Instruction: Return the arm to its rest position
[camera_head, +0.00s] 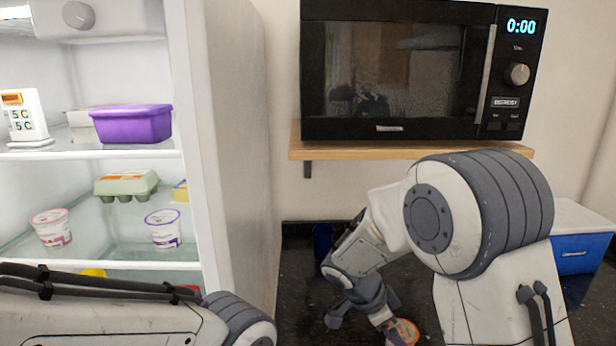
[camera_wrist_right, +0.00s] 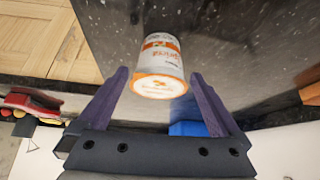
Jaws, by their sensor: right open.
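My right arm reaches down to the dark counter in the head view, with its gripper (camera_head: 364,312) low near the bottom edge. In the right wrist view the gripper (camera_wrist_right: 160,76) is open, its two purple-grey fingers apart. A white and orange cup (camera_wrist_right: 162,62) shows between the fingertips in that view, with clear space on both sides. An orange-topped cup (camera_head: 404,332) also shows in the head view beside the gripper, cut by the bottom edge. My left arm crosses the lower left of the head view, and its gripper is out of the frame.
An open fridge (camera_head: 190,150) stands left, holding a purple tub (camera_head: 132,124), an egg carton (camera_head: 126,184) and yogurt cups. A microwave (camera_head: 400,75) sits on a wooden shelf (camera_head: 350,150) above the counter (camera_head: 300,290). A blue and white box (camera_head: 580,262) stands at the right.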

